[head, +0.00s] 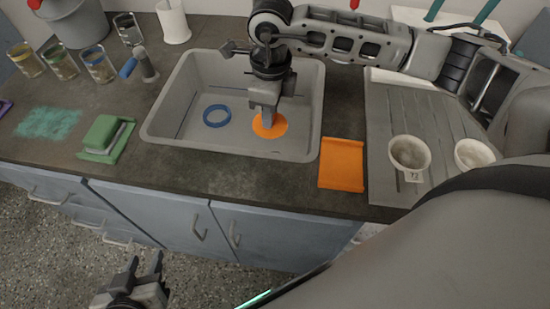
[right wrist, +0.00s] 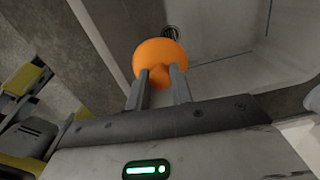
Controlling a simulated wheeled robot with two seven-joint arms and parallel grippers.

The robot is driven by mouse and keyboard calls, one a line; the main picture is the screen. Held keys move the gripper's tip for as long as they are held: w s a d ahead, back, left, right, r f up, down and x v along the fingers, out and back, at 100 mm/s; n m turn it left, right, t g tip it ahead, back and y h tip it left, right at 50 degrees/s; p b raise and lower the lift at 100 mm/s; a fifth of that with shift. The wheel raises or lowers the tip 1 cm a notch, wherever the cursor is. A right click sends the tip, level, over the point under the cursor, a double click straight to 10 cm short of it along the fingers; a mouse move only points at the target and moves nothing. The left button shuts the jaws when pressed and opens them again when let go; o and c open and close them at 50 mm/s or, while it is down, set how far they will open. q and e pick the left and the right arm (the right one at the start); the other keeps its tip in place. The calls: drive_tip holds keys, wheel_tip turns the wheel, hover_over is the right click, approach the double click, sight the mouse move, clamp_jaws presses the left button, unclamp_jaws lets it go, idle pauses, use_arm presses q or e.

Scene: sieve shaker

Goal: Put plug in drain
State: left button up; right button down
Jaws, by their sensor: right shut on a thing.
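The orange plug (head: 270,126) is a round disc inside the grey sink (head: 182,95). My right gripper (head: 266,116) reaches down into the sink from above and is shut on the plug's knob. In the right wrist view the plug (right wrist: 158,55) sits at the fingertips of that gripper (right wrist: 158,76). The dark slotted drain (right wrist: 171,33) shows just past the plug's edge, partly covered by it; in the head view the drain is hidden. I cannot tell whether the plug touches the sink floor. My left gripper (head: 144,266) is open and empty, low in front of the cabinets.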

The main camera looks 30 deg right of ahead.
sight(275, 125)
drive_tip(key=m, duration=0.1)
drive_tip(key=f+m, duration=0.1)
drive_tip(key=m, duration=0.3)
drive_tip(key=shift+w+d+f, duration=0.2)
drive_tip(key=shift+w+f, duration=0.05)
drive_tip(key=shift+f, duration=0.05)
drive_tip(key=m, duration=0.1)
drive_tip(key=f+m, duration=0.1)
drive_tip(key=m, duration=0.3)
drive_tip(key=shift+w+d+f, duration=0.2)
drive_tip(key=shift+f, duration=0.1)
drive_tip(key=m, duration=0.1)
drive_tip(key=f+m, duration=0.1)
drive_tip(key=m, duration=0.2)
drive_tip(key=shift+w+d+f+m, duration=0.15)
drive_tip(key=shift+d+f+m, duration=0.1)
drive_tip(key=shift+m, duration=0.15)
drive_tip(key=m, duration=0.2)
drive_tip(key=f+m, duration=0.1)
drive_tip(key=m, duration=0.1)
drive_tip(key=f+m, duration=0.1)
drive_tip(key=m, duration=0.1)
drive_tip(key=shift+w+d+f, duration=0.15)
drive_tip(key=shift+d, duration=0.15)
drive_tip(key=shift+m, duration=0.4)
wheel_tip(275, 125, down, 10)
drive_tip(key=shift+r+b, duration=0.1)
drive_tip(key=shift+b, duration=0.25)
